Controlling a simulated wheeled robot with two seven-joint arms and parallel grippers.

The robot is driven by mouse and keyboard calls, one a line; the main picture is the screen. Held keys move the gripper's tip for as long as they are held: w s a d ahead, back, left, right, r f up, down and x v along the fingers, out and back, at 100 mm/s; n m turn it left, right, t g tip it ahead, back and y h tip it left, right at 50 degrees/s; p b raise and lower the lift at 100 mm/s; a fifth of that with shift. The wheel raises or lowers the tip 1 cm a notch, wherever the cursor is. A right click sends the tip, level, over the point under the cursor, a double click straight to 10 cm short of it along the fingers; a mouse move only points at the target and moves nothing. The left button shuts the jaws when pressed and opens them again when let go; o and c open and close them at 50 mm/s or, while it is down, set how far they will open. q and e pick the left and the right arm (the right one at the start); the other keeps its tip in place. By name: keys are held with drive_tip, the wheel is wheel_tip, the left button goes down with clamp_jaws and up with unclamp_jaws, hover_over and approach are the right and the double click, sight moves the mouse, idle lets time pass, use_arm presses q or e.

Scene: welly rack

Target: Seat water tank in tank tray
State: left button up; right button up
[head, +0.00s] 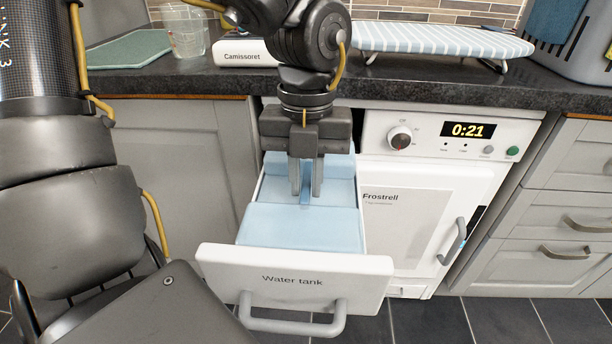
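The light blue water tank (300,228) lies between the white side walls of the pulled-out tank tray (294,279), whose front is labelled "Water tank" and has a grey bar handle. My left gripper (305,188) points straight down over the tank's middle. Its two fingers are close together with a narrow blue upright part of the tank between them, and they appear shut on it. The tank looks roughly level. Its underside and the tray floor are hidden, so I cannot tell whether it rests fully down. My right gripper is not in view.
A white dryer (420,205) labelled "Frostrell" with a 0:21 display stands right of the tray. On the dark worktop (190,80) are a clear jug (184,32), a "Camissoret" box (243,54), a striped ironing board (440,40) and a grey basket (575,45).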

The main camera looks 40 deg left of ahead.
sight(307, 181)
use_arm(q)
drive_tip(key=o, duration=0.4)
wheel_tip(307, 181, up, 11)
drive_tip(key=p, duration=0.4)
drive_tip(key=shift+w+a, duration=0.3)
drive_tip(key=shift+w, duration=0.1)
drive_tip(key=shift+f, duration=0.1)
